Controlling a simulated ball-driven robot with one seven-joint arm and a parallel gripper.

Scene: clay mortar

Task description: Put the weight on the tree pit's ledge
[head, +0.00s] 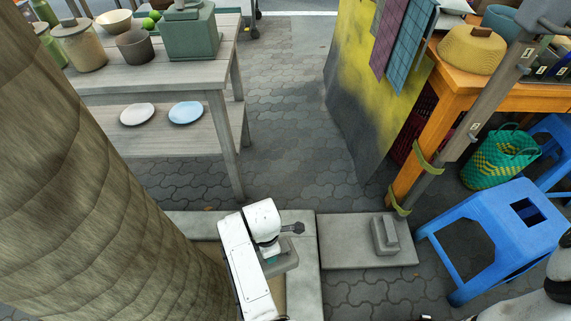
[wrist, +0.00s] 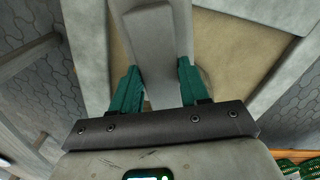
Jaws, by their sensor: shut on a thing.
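My gripper (head: 272,258) is shut on a grey weight (head: 287,261), low down by the tree trunk. In the wrist view the teal fingers (wrist: 155,85) sit on both sides of the weight's narrow grey part (wrist: 160,55). The tree pit's ledge (head: 303,300) is a pale concrete border around the trunk. In the wrist view the ledge (wrist: 285,85) frames sandy soil, and the weight shows over that soil. From the head, the weight overlaps the ledge's inner edge. My arm hides part of the weight and the pit, and contact below cannot be told.
A similar grey block (head: 384,235) sits on a concrete slab (head: 345,255) right of the pit. A blue stool (head: 495,230) and an orange table (head: 460,85) stand at the right. A grey table (head: 150,85) with pots is at the back left. The trunk (head: 90,170) fills the left.

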